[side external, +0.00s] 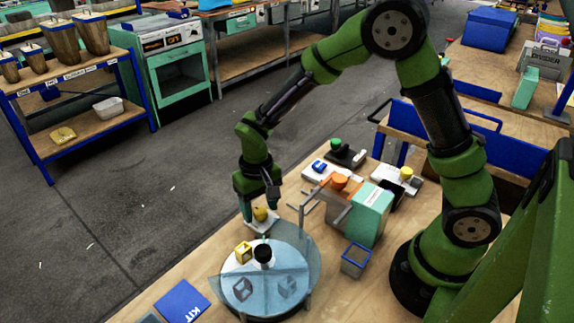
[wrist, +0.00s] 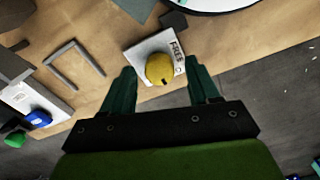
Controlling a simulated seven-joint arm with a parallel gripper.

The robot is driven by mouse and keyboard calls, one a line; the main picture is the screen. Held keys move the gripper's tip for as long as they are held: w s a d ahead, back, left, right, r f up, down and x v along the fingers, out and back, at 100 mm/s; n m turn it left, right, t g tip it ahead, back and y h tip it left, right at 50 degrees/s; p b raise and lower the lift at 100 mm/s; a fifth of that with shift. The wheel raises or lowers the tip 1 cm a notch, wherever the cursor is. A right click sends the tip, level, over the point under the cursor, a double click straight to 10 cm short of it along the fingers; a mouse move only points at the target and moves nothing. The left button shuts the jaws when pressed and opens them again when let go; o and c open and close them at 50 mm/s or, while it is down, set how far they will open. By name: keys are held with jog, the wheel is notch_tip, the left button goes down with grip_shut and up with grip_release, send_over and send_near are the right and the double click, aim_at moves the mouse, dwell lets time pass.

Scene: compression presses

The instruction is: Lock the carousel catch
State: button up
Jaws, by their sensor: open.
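The carousel catch shows as a yellow round knob (wrist: 159,68) on a white plate (wrist: 146,46) lettered "FREE". A dark mark on the knob lies at its lower edge in the wrist view. In the side view the knob (side external: 260,214) sits just behind the carousel (side external: 238,296), a round turntable under a clear bluish cover. My gripper (side external: 258,203) is open above the knob. In the wrist view its two green fingers (wrist: 159,66) stand one to each side of the knob, with visible gaps. Whether the fingertips reach down to knob height I cannot tell.
A yellow cube (side external: 243,252) and a black-topped cylinder (side external: 264,255) stand at the carousel. Grey bracket bars (side external: 302,213) and a mint press block (side external: 371,212) stand to the right. A blue-rimmed bin (side external: 355,260) and a blue KIT mat (side external: 182,302) lie on the bench.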

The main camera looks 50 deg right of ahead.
aim_at(259, 210)
notch_tip(259, 210, up, 17)
dwell(0.4)
jog(key=s+d+r+t+y, duration=0.1)
jog(key=s+d+r+t, duration=0.1)
jog(key=s, duration=0.5)
jog(key=s+d+r+t+y, duration=0.1)
jog(key=s+d+r+t, duration=0.1)
jog(key=s+t, duration=0.3)
jog(key=shift+s+d+r+m, duration=0.4)
jog(key=shift+s+d, duration=0.2)
jog(key=shift+s, duration=0.85)
